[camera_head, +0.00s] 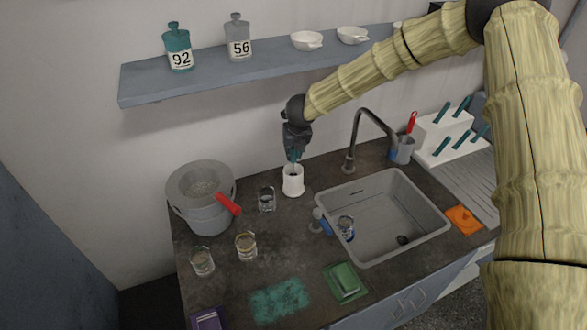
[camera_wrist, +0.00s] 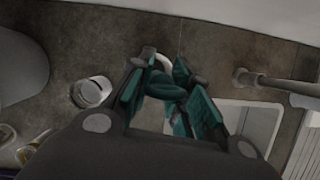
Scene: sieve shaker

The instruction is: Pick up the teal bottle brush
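My gripper (camera_head: 294,152) hangs just above a white holder (camera_head: 292,182) that stands behind the glassware on the dark counter. A teal piece (camera_head: 293,157) shows between the gripper and the holder; it appears to be the upper part of the bottle brush. In the wrist view, the teal brush (camera_wrist: 165,88) lies between the two teal-padded fingers of my gripper (camera_wrist: 164,60). The fingertips are a little apart, with the white rim of the holder beyond them. I cannot tell whether both pads touch the brush. Any part inside the holder is hidden.
A glass (camera_head: 267,199) stands left of the holder, and a grey bucket (camera_head: 202,213) with a red handle is farther left. The faucet (camera_head: 351,160) and sink (camera_head: 425,235) are right. A shelf (camera_head: 140,93) with bottles and bowls hangs above.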

